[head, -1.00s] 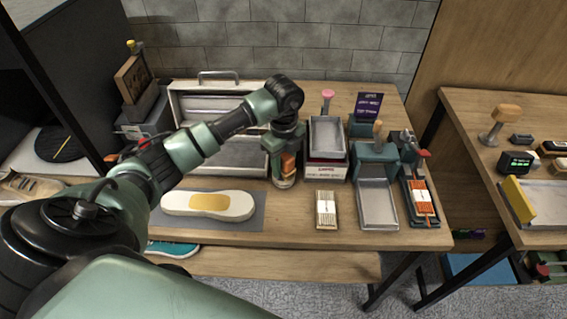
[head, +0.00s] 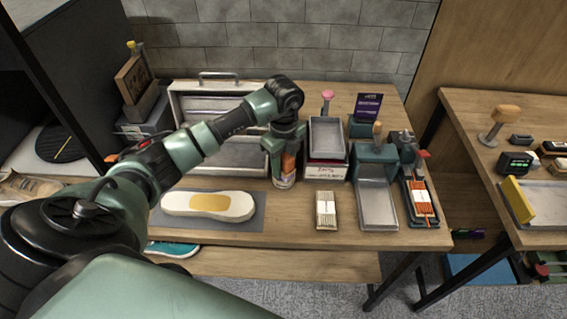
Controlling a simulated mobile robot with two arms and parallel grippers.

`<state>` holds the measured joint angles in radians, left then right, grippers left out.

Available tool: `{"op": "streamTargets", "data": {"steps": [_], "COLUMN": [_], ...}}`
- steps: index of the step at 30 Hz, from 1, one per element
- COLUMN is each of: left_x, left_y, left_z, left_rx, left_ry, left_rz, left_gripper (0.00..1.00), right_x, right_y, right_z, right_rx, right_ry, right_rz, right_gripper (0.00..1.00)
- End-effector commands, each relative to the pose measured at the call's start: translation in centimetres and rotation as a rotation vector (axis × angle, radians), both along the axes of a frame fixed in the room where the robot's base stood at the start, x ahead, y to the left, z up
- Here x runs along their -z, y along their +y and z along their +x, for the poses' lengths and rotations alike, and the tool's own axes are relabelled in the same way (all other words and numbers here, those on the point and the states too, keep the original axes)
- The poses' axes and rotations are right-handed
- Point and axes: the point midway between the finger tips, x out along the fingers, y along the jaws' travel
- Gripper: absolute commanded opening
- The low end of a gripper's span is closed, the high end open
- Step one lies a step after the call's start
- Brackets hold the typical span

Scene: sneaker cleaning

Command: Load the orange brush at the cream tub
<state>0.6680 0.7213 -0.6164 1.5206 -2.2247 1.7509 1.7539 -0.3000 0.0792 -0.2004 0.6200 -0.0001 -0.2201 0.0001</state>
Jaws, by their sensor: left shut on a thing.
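My left gripper (head: 286,146) points down over the middle of the table, shut on the orange brush (head: 289,163). Much of the brush is hidden by the gripper. The cream tub (head: 284,182) is a small round container directly below the gripper. The brush's lower end is at the tub's mouth; I cannot tell how far inside it is. My right gripper is not in view.
A white shoe sole with a yellow patch (head: 209,204) lies on a grey mat left of the tub. Metal trays (head: 377,203), a bundle of pale sticks (head: 326,212) and an orange-bristled piece (head: 422,203) stand to the right. An open metal case (head: 222,93) is behind.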

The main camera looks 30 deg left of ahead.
Motion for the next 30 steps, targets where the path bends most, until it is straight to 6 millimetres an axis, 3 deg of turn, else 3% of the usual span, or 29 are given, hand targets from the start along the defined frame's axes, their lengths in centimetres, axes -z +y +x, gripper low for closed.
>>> {"op": "streamTargets", "data": {"steps": [21,30], "left_x": [-6.3,-6.7], "left_y": [0.0,0.0], "left_z": [0.1,0.1], "left_rx": [-0.001,0.0], "left_ry": [-0.004,-0.003], "left_rz": [0.0,0.0], "left_gripper": [0.03,0.03], "right_x": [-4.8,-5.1], "right_y": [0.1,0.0], "right_z": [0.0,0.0], "right_rx": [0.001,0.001], "right_ry": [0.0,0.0], "right_rz": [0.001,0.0], "right_gripper": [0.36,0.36]}}
